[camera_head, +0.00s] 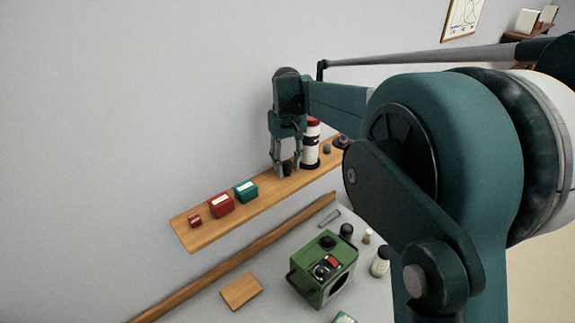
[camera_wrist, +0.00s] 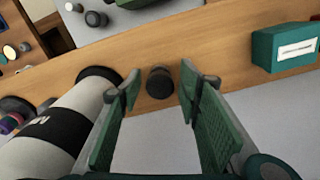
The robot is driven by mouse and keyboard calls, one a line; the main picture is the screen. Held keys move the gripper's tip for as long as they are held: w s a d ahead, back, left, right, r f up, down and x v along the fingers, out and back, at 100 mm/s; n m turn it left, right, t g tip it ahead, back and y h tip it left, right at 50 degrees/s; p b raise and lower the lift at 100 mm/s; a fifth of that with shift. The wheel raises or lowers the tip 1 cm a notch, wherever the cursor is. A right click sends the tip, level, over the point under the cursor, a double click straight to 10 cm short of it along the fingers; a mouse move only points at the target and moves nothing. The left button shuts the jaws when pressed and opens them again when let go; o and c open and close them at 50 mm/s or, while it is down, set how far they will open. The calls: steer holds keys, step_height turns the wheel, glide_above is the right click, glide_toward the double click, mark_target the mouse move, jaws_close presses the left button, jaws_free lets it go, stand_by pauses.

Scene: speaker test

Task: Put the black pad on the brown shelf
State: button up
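A small black round piece, which looks like the black pad (camera_wrist: 160,83), stands on the brown shelf (camera_wrist: 222,55). In the head view the brown shelf (camera_head: 262,205) runs along the wall, and the black pad (camera_head: 287,169) shows partly at my fingertips. My gripper (camera_wrist: 161,88) is open above the shelf, with the pad between and just beyond its fingertips in the wrist view. Gaps show on both sides of the pad, so the fingers are apart from it. In the head view my gripper (camera_head: 284,172) points down at the shelf.
A white-and-black cylinder (camera_head: 311,145) with a red top stands close right of my gripper. A teal box (camera_head: 246,191), a red box (camera_head: 222,205) and a small red piece (camera_head: 195,220) are left. Below, the table holds a green device (camera_head: 322,270) and a wooden block (camera_head: 241,291).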

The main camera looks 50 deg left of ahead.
mark_target(288, 162)
steer(key=shift+r, duration=0.15)
step_height(288, 162, up, 12)
stand_by(0.7)
stand_by(0.5)
stand_by(0.5)
